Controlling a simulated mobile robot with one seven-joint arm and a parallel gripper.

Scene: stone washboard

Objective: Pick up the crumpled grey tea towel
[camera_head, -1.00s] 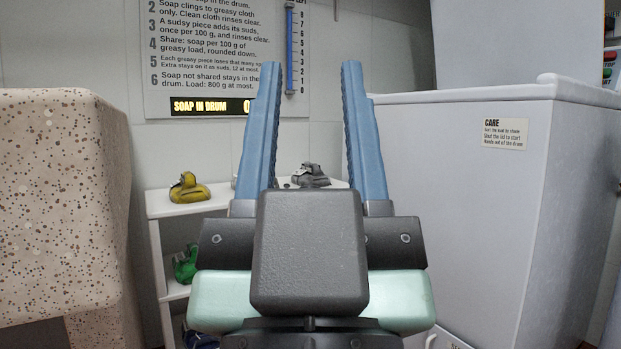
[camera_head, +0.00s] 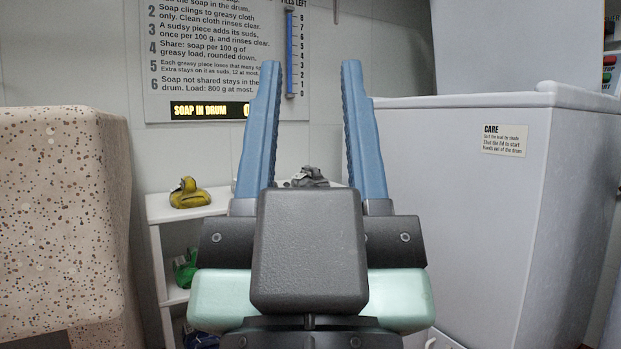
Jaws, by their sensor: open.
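The crumpled grey tea towel (camera_head: 310,176) lies on the top of the white shelf unit (camera_head: 158,208). It shows between my gripper's fingers, partly hidden behind the dark body of the gripper. My gripper (camera_head: 311,70) is open and empty, its two blue fingers wide apart and pointing away from me and up in the picture. The towel appears beyond the gripper; I cannot tell the exact distance, but no contact shows.
A crumpled yellow cloth (camera_head: 189,193) lies on the same shelf top, left of the grey one. A green cloth (camera_head: 186,268) is on a lower shelf. A speckled stone block (camera_head: 60,215) stands left, a white chest machine (camera_head: 470,190) right. A rules board (camera_head: 215,45) hangs behind.

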